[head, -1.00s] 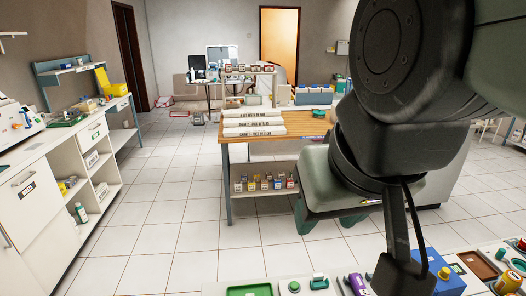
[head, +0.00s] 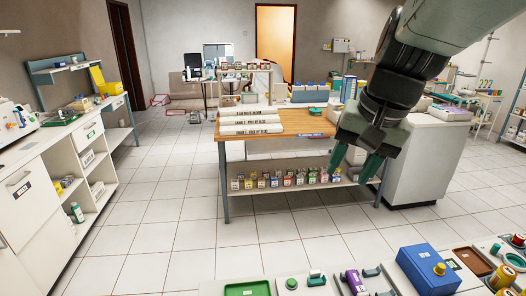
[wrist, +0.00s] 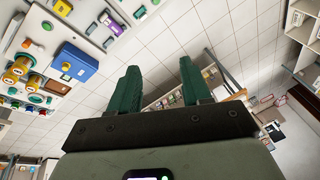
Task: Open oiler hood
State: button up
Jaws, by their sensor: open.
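My gripper (head: 357,163) has green fingers and hangs in the right half of the head view, in front of the wooden-topped bench in the picture. Its two fingers are apart with nothing between them, as the wrist view also shows (wrist: 158,78). I cannot identify the oiler or its hood with certainty. A blue box with a yellow knob (head: 428,270) sits on the near worktop, and it shows at upper left in the wrist view (wrist: 76,62). A white device (head: 12,114) is partly cut off on the left counter. My gripper touches neither.
The near worktop holds a green tray (head: 247,288), a purple tube (head: 355,281) and a brown tray (head: 473,261). The wooden bench (head: 290,122) carries labelled white boxes, with small bottles on its shelf. The tiled floor (head: 160,225) between counter and bench is clear.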

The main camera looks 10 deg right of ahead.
jog(key=w+d+f+m, duration=0.3)
jog(key=w+d+f, duration=0.15)
jog(key=d, duration=0.45)
jog(key=m+g+h, duration=0.1)
jog(key=m+g, duration=0.2)
jog(key=m, duration=0.4)
send_near(442, 266)
notch_tip(442, 266, down, 9)
jog(key=shift+w+r, duration=0.15)
jog(key=shift+r, duration=0.05)
grip_shut()
